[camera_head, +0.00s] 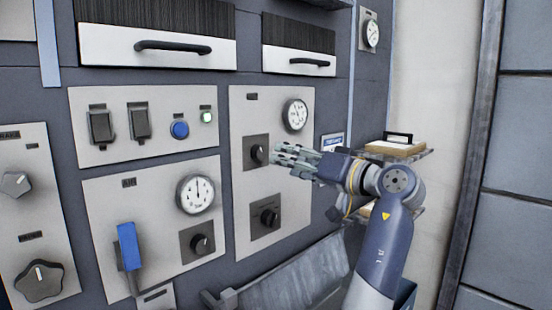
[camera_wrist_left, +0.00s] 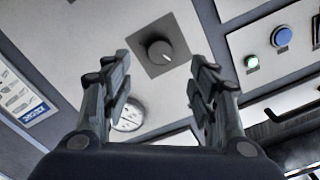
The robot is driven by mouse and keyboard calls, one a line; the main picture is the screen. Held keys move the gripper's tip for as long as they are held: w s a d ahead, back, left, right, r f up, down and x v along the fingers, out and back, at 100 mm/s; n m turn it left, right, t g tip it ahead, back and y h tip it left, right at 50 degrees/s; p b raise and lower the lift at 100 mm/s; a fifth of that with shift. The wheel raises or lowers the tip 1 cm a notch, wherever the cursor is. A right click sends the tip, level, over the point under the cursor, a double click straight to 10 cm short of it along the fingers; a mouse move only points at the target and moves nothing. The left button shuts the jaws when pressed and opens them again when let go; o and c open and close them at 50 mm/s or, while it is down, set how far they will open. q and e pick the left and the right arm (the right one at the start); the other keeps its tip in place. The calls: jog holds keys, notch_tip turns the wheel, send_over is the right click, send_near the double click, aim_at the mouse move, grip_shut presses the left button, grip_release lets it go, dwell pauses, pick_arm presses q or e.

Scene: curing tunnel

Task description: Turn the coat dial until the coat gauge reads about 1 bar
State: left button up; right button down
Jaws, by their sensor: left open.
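The middle panel (camera_head: 238,205) carries a round white gauge (camera_head: 296,115), an upper dark dial (camera_head: 257,152) and a lower dark dial (camera_head: 267,217). Their labels are too small to read, so I cannot tell which is the coat dial. The gauge's reading is not legible. My left gripper (camera_head: 283,163) is open, its fingers pointing at the upper dial from the right. In the left wrist view, which is upside down, the upper dial (camera_wrist_left: 160,52) shows beyond and between the open fingertips (camera_wrist_left: 160,72), apart from them. The gauge (camera_wrist_left: 130,117) shows partly behind a finger. My right gripper is not in view.
A panel labelled AIR has a gauge (camera_head: 195,193), a dial (camera_head: 201,243) and a blue lever (camera_head: 129,246). Above are switches, a blue button (camera_head: 180,129) and a green light (camera_head: 207,117). A small shelf (camera_head: 418,154) stands behind my wrist. A grey sloping chute (camera_head: 295,281) lies below.

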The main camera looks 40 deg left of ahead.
pick_arm(q)
jog(key=shift+s+d, duration=0.15)
jog(key=shift+d, duration=1.5)
